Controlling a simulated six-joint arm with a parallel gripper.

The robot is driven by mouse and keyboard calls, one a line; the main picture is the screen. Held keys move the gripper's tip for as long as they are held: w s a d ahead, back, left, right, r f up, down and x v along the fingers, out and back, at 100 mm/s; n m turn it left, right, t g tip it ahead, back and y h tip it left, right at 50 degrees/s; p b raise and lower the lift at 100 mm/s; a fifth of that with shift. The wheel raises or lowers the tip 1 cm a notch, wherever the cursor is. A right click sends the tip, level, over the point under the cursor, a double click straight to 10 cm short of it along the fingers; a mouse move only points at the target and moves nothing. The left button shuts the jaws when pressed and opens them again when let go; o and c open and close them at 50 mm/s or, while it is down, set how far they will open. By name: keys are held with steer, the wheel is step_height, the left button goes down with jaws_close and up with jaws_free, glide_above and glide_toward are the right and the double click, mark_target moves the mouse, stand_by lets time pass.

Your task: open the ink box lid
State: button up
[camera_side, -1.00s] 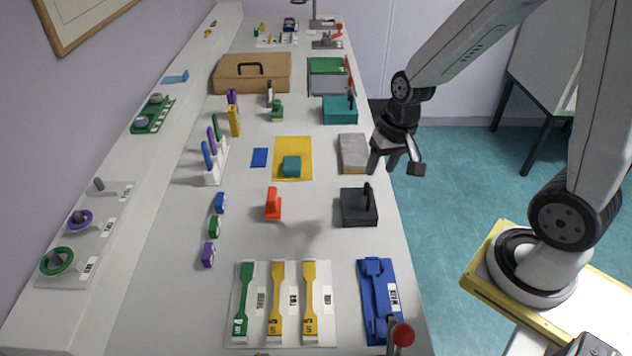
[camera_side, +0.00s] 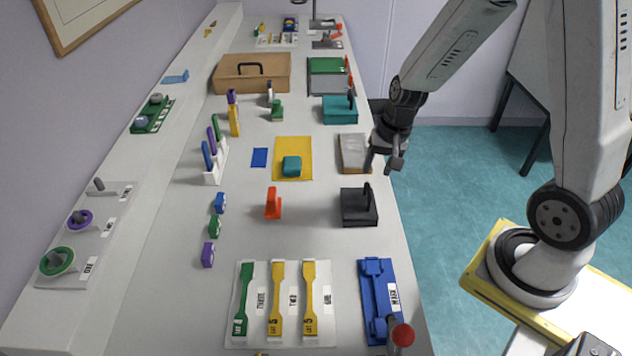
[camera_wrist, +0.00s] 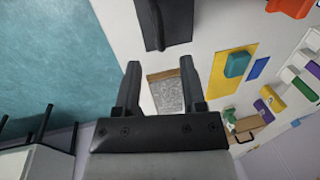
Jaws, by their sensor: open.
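No box here is plainly marked as the ink box. A black box (camera_side: 359,209) with an upright handle stands at the table's right edge; it also shows at the top of the wrist view (camera_wrist: 166,22). A teal box (camera_side: 340,112) with a dark upright piece stands farther back. My gripper (camera_side: 379,162) is open and empty, beside the right end of a grey slab with a brown edge (camera_side: 353,150) and behind the black box. In the wrist view the grey slab (camera_wrist: 167,94) shows between the spread fingers, apart from them.
An orange stamp-like piece (camera_side: 272,204) stands left of the black box. A teal block (camera_side: 291,166) sits on a yellow sheet (camera_side: 305,147), with a blue piece (camera_side: 259,158) beside it. A blue fixture (camera_side: 378,300) lies in front. Open floor is to the right.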

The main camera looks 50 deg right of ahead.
mark_target(369, 187)
steer(key=shift+w+a+f, duration=0.1)
steer(key=shift+f, duration=0.75)
steer(key=shift+w+a+f, duration=0.15)
steer(key=shift+f, duration=0.65)
steer(key=shift+w+a+f, duration=0.1)
steer(key=shift+f, duration=0.75)
jaws_close()
